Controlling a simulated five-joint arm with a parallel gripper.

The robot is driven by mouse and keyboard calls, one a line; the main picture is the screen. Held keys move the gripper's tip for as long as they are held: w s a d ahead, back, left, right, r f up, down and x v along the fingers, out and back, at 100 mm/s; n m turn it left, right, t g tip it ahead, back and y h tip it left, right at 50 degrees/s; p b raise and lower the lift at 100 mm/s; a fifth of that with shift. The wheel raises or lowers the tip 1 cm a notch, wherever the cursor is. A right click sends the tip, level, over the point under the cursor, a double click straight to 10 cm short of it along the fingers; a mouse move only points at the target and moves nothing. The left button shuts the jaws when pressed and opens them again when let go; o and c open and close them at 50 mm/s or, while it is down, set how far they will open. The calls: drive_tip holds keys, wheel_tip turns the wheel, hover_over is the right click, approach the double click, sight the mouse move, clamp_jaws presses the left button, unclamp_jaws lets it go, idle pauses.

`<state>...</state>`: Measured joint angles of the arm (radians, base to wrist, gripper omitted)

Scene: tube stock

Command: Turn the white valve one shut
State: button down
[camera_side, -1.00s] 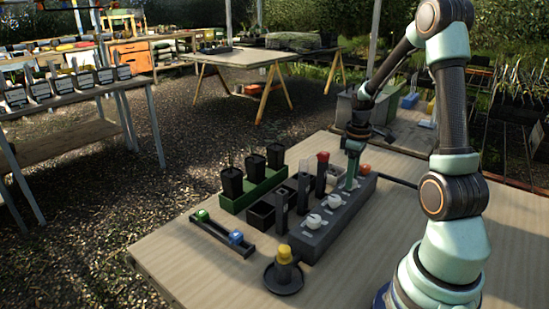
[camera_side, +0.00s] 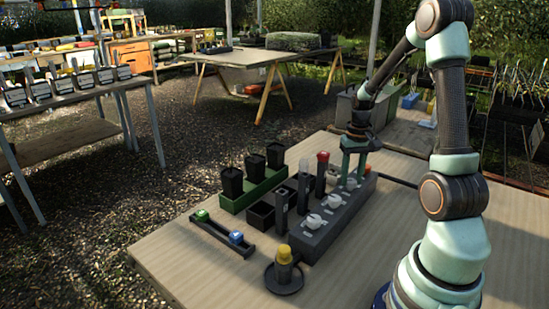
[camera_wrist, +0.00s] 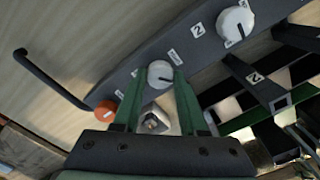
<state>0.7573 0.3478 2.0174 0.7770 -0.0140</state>
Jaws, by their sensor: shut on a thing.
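A dark valve block (camera_side: 306,240) carries a row of white knobs and an orange one. My gripper (camera_side: 352,180) points down at the block's far end, with its two green fingers side by side. In the wrist view my gripper (camera_wrist: 160,80) is shut on the far white valve knob (camera_wrist: 160,74), a finger on either side. This knob also shows in the side view (camera_side: 351,184), partly hidden by the fingers. Its label (camera_wrist: 175,58) is too small to read surely. The neighbouring white knob (camera_wrist: 235,24), by a label like 2, stands free.
The orange knob (camera_wrist: 106,110) is close beside the fingers. A red-capped tube (camera_side: 322,172) and dark upright holders stand left of the block.

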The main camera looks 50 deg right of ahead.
sight(351, 180)
drive_tip(key=m, duration=0.3)
drive_tip(key=shift+m, duration=2)
drive_tip(key=shift+c, duration=2.2)
unclamp_jaws()
drive_tip(key=shift+r, duration=0.15)
wheel_tip(351, 180, up, 12)
